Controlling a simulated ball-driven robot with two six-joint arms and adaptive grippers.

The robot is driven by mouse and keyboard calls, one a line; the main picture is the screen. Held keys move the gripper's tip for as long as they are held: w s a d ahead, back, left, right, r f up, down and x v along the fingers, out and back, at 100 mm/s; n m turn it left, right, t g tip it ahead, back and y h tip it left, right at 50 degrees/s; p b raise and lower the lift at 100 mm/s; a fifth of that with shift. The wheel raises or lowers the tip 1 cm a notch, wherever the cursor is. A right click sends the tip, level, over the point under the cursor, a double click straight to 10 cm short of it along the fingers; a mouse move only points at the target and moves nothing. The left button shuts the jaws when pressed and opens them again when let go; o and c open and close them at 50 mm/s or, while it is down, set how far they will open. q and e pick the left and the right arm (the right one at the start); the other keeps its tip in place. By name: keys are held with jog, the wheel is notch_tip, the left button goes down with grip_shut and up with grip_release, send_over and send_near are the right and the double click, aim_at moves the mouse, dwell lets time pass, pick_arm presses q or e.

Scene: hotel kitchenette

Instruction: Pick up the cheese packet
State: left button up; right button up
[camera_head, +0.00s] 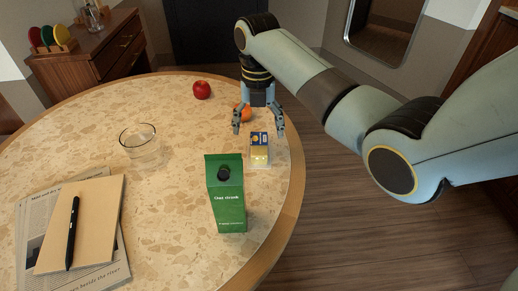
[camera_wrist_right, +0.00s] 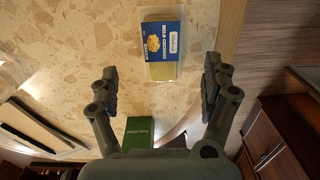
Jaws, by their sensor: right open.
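The cheese packet (camera_head: 259,151) is a small clear pack with a blue label, lying on the round speckled table (camera_head: 180,250) near its right edge. In the right wrist view the packet (camera_wrist_right: 162,50) lies ahead, between the lines of the two fingers, and its label reads mild cheese. My right gripper (camera_head: 258,128) is open and empty, pointing down above and slightly behind the packet. In the wrist view the right gripper's fingers (camera_wrist_right: 160,88) are spread wide on either side, apart from the packet. My left gripper is not in view.
A green oat drink carton (camera_head: 227,195) stands just in front of the packet. An orange (camera_head: 242,112) and a red apple (camera_head: 202,90) lie behind it.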

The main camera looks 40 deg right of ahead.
aim_at(259, 143)
notch_tip(259, 143, down, 6)
jog(key=shift+s+d+b, duration=0.1)
jog(key=shift+b, duration=0.35)
jog(key=shift+c, duration=0.4)
jog(key=c, duration=1.5)
jog(key=shift+r, duration=0.1)
